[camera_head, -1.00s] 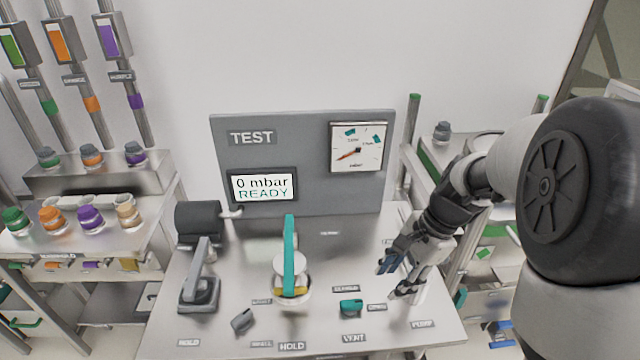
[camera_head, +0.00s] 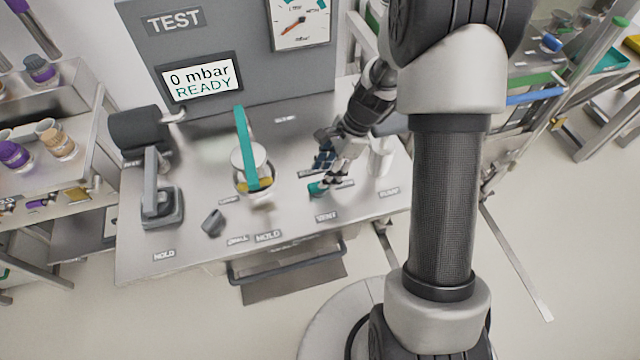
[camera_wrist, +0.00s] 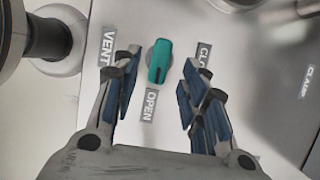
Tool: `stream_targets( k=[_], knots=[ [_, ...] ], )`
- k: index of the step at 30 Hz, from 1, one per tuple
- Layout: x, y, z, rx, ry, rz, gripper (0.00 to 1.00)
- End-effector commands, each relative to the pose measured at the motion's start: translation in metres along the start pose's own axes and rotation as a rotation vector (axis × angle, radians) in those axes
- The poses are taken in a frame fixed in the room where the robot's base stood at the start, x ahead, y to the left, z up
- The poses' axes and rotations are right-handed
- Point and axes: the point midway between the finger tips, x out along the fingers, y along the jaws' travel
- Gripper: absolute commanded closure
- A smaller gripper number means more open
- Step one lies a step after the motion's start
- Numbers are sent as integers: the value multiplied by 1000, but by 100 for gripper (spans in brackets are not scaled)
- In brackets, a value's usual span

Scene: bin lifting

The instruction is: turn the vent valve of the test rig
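The vent valve is a small teal knob (camera_head: 317,188) on the metal test bench, near the VENT label (camera_head: 326,217). In the wrist view the teal knob (camera_wrist: 159,62) lies between and beyond my two fingertips, with the OPEN label (camera_wrist: 150,104) on the near side and a partly covered label to the right. My gripper (camera_wrist: 155,85) is open, with blue-padded fingers apart on either side of the knob and no visible contact. In the head view my gripper (camera_head: 328,168) is right over the knob and partly hides it.
The test panel (camera_head: 190,50) reads 0 mbar READY, with a dial gauge (camera_head: 300,22) beside it. A vessel with a teal band (camera_head: 245,165), a grey knob (camera_head: 212,222) and a grey lever clamp (camera_head: 160,205) stand to the left. A pale cylinder (camera_head: 381,160) stands close to the right.

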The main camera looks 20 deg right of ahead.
Motion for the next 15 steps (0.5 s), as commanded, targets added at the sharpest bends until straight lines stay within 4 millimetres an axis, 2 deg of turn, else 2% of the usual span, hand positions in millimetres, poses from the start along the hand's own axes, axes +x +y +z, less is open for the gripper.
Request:
stream_targets(
  k=[1, 6, 15],
  knots=[
    [13, 0, -1, 0, -1, 2, 60],
    [37, 0, 0, 0, -1, 1, 60],
    [49, 0, 0, 0, 0, -1, 60]
  ],
)
